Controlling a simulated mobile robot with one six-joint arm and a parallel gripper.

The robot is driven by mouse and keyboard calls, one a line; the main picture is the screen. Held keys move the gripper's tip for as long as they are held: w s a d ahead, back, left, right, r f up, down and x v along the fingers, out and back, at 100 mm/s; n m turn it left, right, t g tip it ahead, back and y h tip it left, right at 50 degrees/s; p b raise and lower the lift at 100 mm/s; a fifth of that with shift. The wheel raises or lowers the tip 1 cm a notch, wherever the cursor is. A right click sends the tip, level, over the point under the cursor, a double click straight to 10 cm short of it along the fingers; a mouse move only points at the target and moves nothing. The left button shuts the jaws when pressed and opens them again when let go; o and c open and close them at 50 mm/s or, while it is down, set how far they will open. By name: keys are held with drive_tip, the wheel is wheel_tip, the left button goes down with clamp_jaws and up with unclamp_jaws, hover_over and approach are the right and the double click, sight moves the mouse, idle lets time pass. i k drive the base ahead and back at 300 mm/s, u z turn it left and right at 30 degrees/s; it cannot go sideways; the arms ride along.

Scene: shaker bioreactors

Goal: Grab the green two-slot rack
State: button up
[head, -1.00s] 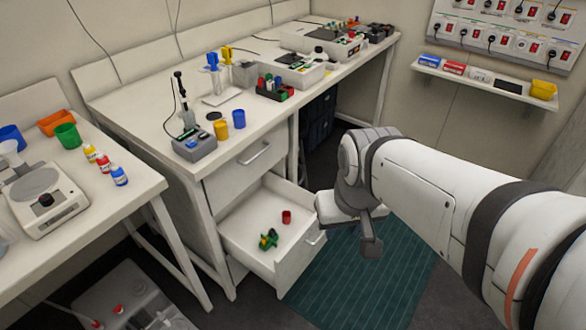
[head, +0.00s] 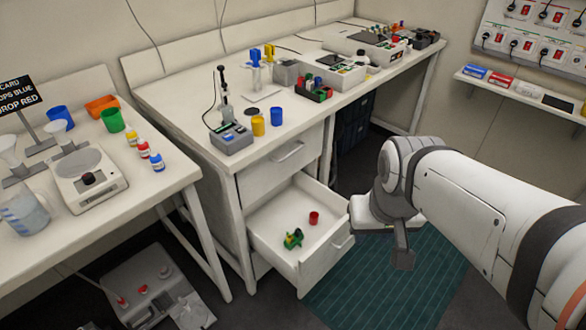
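A small green rack (head: 293,239) with a bit of yellow on it lies in the open drawer (head: 262,236), near its front left part; its slots are too small to make out. My gripper (head: 403,258) is right of the drawer, beyond its front panel and apart from the rack. Its fingers point down over the dark green mat, and I cannot tell whether they are open or shut.
A red cup (head: 314,218) stands in the drawer behind the rack. The drawer front (head: 326,262) stands between my gripper and the rack. The bench (head: 180,100) above carries a yellow cup (head: 258,126), a blue cup (head: 277,116) and devices. A green mat (head: 375,285) covers the floor.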

sight(297, 241)
drive_tip(key=u, duration=2.1)
drive_tip(key=k, duration=1.25)
drive_tip(key=z, duration=1.15)
drive_tip(key=i, duration=1.65)
drive_tip(key=z, duration=0.05)
